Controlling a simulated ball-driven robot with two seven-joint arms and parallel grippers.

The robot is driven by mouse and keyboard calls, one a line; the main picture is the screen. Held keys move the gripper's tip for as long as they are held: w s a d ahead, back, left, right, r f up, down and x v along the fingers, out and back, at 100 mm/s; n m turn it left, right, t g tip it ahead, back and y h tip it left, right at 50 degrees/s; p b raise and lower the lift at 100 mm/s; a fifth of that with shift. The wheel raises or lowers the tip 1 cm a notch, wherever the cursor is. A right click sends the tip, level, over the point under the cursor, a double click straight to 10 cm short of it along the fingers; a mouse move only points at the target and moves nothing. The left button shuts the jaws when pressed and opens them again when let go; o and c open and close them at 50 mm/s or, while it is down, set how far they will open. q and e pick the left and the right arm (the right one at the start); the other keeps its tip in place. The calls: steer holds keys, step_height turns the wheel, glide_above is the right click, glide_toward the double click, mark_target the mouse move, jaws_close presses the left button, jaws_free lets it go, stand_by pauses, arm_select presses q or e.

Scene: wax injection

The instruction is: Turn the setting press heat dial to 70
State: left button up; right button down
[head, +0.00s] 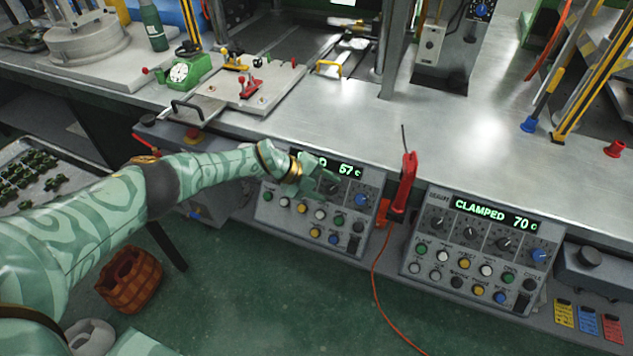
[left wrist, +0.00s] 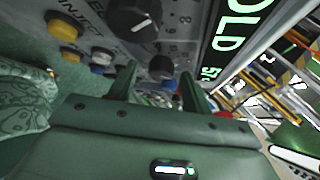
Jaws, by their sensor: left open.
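The left control panel (head: 285,215) has a green display (head: 343,169) whose number looks like 57 or 67 °C; the left wrist view shows the end of its word, "OLD" (left wrist: 236,28). A blue dial (head: 361,200) sits at its right, also visible in the left wrist view (left wrist: 169,86). My left gripper (head: 322,184) is open in front of this panel's dial row and hides part of it. In the left wrist view, a black dial (left wrist: 160,67) and the blue dial appear between the open fingers (left wrist: 157,83). I cannot see contact. My right gripper is not in view.
A second panel (head: 475,245) reads "CLAMPED 70 °C" and has its own blue dial (head: 539,256). A red tool (head: 404,185) with a cord hangs between the panels. The metal bench (head: 330,115) lies behind. A woven basket (head: 130,278) stands on the floor.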

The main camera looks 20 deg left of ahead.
arm_select(q)
steer(key=p+v, duration=0.6)
steer(key=v, duration=1)
steer(key=shift+p, duration=0.4)
steer(key=shift+s, duration=0.1)
